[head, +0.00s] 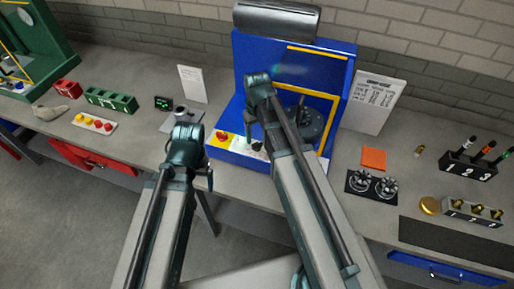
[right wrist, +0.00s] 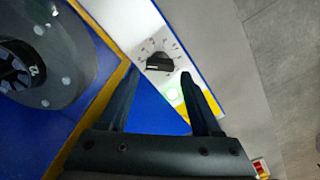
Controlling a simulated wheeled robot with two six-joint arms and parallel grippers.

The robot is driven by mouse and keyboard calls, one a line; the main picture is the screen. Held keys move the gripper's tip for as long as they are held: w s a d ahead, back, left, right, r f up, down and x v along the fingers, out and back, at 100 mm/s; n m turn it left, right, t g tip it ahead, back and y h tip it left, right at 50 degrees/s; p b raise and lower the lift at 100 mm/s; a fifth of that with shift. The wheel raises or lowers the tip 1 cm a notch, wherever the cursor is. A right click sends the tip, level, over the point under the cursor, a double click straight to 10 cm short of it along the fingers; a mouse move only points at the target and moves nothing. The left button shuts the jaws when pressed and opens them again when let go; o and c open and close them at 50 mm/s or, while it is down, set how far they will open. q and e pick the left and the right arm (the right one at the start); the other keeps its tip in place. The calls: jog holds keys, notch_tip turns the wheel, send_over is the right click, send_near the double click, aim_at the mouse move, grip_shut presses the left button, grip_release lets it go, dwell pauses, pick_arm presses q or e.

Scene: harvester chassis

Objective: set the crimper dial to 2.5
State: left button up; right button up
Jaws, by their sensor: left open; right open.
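The crimper (head: 290,62) is a blue machine with yellow edging on the bench in the head view. Its black dial (right wrist: 158,62) sits on a white panel (right wrist: 140,25) with small marks around it in the right wrist view. The marks are too small to read, so I cannot tell the dial's setting. My right gripper (right wrist: 160,75) is open, with its fingertips spread either side of the dial's near edge. I cannot tell whether they touch it. My left gripper (head: 209,180) is open in front of the bench edge, apart from the crimper and mostly hidden by its arm.
A dark round die wheel (right wrist: 35,65) stands left of the panel, close to my right gripper. A paper chart (head: 374,100) stands right of the crimper. An orange pad (head: 374,158) lies on the bench.

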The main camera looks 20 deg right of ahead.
aim_at(257, 143)
notch_tip(257, 143, down, 4)
jog(key=b, duration=0.3)
jog(key=shift+f, duration=0.1)
jog(key=shift+c, duration=0.3)
grip_shut()
